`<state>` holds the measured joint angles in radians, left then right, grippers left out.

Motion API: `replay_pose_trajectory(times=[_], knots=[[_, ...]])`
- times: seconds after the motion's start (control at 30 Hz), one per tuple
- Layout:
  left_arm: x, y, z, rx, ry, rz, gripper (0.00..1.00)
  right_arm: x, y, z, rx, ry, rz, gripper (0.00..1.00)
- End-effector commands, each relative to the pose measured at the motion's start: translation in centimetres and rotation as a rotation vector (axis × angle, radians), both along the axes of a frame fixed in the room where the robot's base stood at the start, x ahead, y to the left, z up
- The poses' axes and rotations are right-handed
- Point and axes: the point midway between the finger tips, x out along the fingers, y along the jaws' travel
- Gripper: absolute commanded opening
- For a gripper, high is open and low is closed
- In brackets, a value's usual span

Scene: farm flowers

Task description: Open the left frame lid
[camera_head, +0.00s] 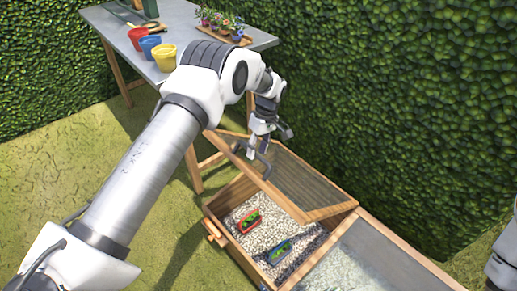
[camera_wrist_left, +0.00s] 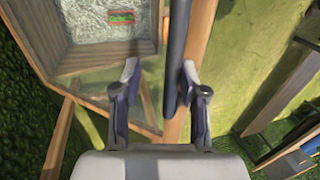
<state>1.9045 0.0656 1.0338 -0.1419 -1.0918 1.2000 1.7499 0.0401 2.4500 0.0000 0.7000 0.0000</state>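The left frame lid (camera_head: 300,180) is a see-through panel in a wooden border. It is tilted up over the left part of the wooden cold frame (camera_head: 238,252), so the gravel inside shows. A dark bar handle (camera_head: 264,168) is on the lid. My left gripper (camera_head: 262,150) is at this handle. In the left wrist view, my left gripper (camera_wrist_left: 159,75) has its fingers apart, with the dark handle (camera_wrist_left: 176,55) between them, nearer the right finger. The left finger is clear of the bar. My right gripper is not in view.
Red (camera_head: 250,220) and blue (camera_head: 280,249) planters with green contents stand on the gravel. The right lid (camera_head: 375,255) lies closed. A grey table (camera_head: 110,25) with coloured pots and a flower tray (camera_head: 222,32) stands behind. A hedge (camera_head: 400,90) borders the back.

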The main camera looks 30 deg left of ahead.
Motion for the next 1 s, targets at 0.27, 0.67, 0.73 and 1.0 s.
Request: replay_pose_trajectory(times=[0.27,0.67,0.73,1.0], knots=[[0.0,0.0,0.1,0.000,0.000,0.000,0.41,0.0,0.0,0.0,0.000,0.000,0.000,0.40],[1.8,-0.7,7.4,0.001,-0.006,-0.002,0.41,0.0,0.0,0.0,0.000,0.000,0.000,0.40],[2.1,-0.8,9.0,0.001,-0.004,-0.002,0.41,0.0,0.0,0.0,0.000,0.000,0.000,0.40],[2.7,-1.1,11.7,0.001,-0.001,0.000,0.41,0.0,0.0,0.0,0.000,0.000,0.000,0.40]])
